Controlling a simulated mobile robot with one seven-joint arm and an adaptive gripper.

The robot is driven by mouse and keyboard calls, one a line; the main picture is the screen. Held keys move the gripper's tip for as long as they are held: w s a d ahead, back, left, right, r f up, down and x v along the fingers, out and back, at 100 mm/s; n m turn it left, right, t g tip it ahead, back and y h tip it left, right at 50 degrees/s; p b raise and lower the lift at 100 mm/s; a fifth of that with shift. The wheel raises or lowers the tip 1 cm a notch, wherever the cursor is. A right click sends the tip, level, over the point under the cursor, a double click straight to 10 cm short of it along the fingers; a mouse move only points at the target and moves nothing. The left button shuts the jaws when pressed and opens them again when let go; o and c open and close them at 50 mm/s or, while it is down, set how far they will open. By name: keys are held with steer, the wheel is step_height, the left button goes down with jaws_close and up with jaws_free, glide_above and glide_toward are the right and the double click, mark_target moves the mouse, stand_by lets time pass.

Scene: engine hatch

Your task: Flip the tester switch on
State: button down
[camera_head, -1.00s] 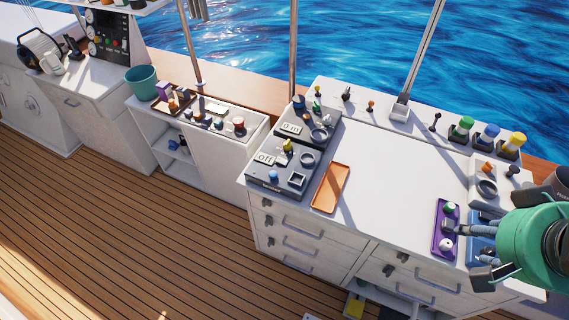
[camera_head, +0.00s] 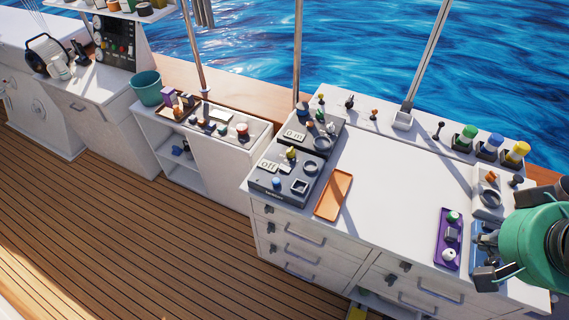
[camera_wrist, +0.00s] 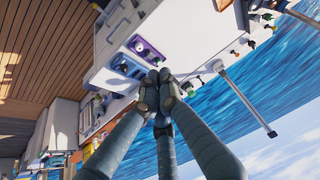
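Two dark grey switch boxes stand at the left end of the white counter. I cannot tell which one is the tester. My gripper (camera_wrist: 158,78) has its fingertips together in the wrist view, with nothing visible between them. In the head view it is at the far right, well apart from both boxes, and largely hidden by my green wrist.
An orange tray (camera_head: 334,195) lies right of the boxes. The middle of the counter is clear. A purple tray (camera_head: 441,254) with small parts and a blue panel (camera_wrist: 122,67) are near my gripper. Green, blue and yellow knobs (camera_head: 489,146) line the back edge.

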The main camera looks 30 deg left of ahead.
steer(key=w+a+r+g+y+p, duration=0.1)
steer(key=w+a+r+g+p, duration=0.1)
steer(key=w+a, duration=0.85)
steer(key=g+p, duration=0.4)
glide_above(283, 167)
steer(key=d, duration=0.3)
step_height(283, 167, down, 23)
steer(key=shift+a+r+y, duration=0.15)
steer(key=shift+y, duration=0.25)
steer(key=f, duration=0.4)
steer(key=a+f, duration=0.1)
steer(key=f, duration=0.4)
steer(key=a+f, duration=0.1)
steer(key=f, duration=0.4)
steer(key=shift+b, duration=0.35)
steer(key=shift+a+r+p, duration=0.1)
steer(key=shift+a+p, duration=0.05)
steer(key=shift+p, duration=0.2)
